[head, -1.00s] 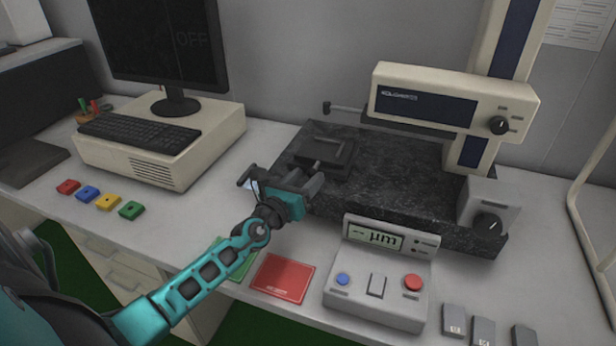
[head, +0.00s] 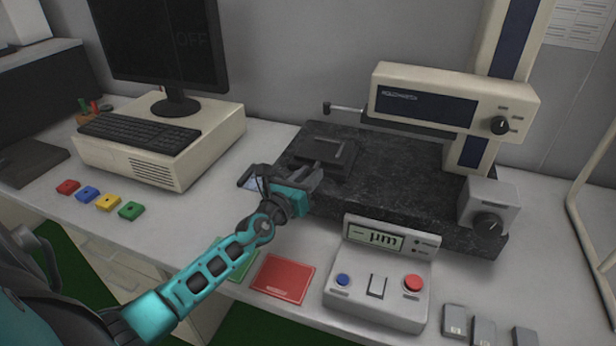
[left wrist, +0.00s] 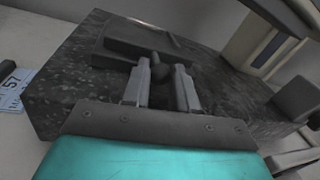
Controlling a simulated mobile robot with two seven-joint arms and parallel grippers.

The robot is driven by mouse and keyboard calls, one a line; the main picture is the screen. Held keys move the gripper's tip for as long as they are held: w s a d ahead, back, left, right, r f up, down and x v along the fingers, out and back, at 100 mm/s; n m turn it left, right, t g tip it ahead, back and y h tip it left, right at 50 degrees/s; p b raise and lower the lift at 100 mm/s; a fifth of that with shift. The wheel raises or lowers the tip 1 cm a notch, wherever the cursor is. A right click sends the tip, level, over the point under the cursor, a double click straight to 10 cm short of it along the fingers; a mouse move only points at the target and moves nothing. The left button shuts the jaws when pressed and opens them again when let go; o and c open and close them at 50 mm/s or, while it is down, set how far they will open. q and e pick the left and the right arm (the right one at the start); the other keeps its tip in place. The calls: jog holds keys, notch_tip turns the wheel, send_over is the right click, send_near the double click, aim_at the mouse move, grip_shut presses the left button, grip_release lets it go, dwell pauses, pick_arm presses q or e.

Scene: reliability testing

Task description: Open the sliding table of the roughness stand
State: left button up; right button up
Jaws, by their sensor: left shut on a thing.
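The roughness stand has a dark speckled stone base (head: 410,185) with a beige column and drive unit (head: 505,97). The sliding table (head: 338,151) is a flat black plate with a raised edge, on the left part of the base; it also shows in the left wrist view (left wrist: 128,44). My left gripper (head: 313,174) reaches the front side of the table. In the left wrist view its fingers (left wrist: 162,76) are shut on a small dark round knob (left wrist: 161,70) at the table's front. The fingers partly hide the knob. My right gripper is not in view.
A control box (head: 380,285) with display and buttons stands in front of the base. A red card (head: 283,279) lies left of it. A beige computer case (head: 160,145) with keyboard and monitor stands at left. A thin probe (head: 345,109) juts left from the drive unit.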

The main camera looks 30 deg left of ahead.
pick_arm(q)
grip_shut()
jog(key=shift+s+d, duration=0.1)
jog(key=shift+s, duration=0.3)
jog(key=s+d+p, duration=0.1)
jog(key=s+d, duration=0.1)
jog(key=s, duration=0.6)
jog(key=o, duration=0.9)
grip_release()
jog(key=shift+w, duration=0.1)
jog(key=shift+s+d+b, duration=0.2)
jog(key=shift+s+b, duration=1.15)
jog(key=shift+s, duration=5.1)
